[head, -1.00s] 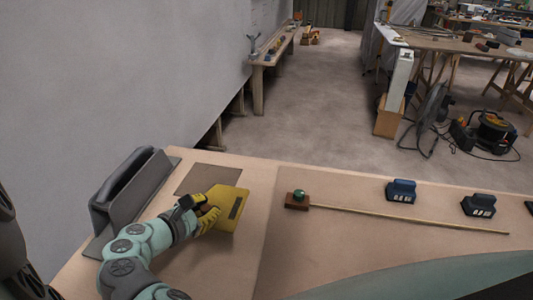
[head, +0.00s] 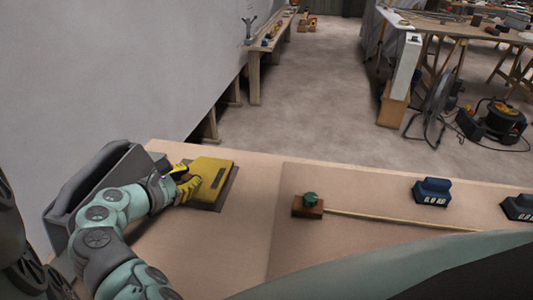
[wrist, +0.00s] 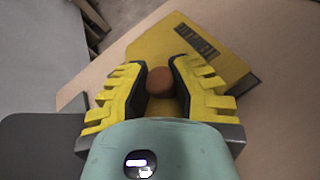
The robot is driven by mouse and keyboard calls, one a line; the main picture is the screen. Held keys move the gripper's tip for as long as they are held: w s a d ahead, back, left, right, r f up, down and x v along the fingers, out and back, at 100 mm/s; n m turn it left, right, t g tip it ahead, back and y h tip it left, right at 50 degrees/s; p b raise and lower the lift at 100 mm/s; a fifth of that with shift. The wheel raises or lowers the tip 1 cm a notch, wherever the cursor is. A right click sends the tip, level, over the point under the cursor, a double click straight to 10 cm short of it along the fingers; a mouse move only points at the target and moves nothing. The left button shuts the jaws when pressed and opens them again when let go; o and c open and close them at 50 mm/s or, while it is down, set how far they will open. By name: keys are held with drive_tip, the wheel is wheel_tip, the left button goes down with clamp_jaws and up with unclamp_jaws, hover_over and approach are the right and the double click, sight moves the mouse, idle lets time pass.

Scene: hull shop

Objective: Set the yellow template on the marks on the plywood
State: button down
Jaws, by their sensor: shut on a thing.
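The yellow template (head: 211,172), a flat plate with a dark label, is over a darker brown rectangle (head: 230,190) on the plywood (head: 230,245). I cannot tell whether the template touches the plywood. My gripper (head: 186,181) is at the template's left side, shut on its round brown knob (wrist: 160,82). The wrist view shows the yellow fingers on both sides of the knob, and the template (wrist: 165,45) beyond and to the right. No finer marks can be made out.
A dark grey angled object (head: 90,185) stands left of my arm. A wooden block with a green knob (head: 308,207) and a thin rod (head: 390,220) lie to the right. Blue blocks (head: 432,191) stand farther right. The plywood between template and wooden block is clear.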

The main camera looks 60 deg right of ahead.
drive_tip(key=shift+d+f+b, duration=0.15)
drive_tip(key=shift+f+b, duration=0.55)
drive_tip(key=shift+f, duration=0.15)
drive_tip(key=shift+f, duration=0.2)
drive_tip(key=c, duration=0.9)
unclamp_jaws()
drive_tip(key=shift+r, duration=0.15)
drive_tip(key=p+v, duration=0.1)
drive_tip(key=v, duration=0.9)
drive_tip(key=shift+w, duration=0.1)
drive_tip(key=shift+p+v, duration=0.75)
drive_tip(key=shift+v, duration=0.35)
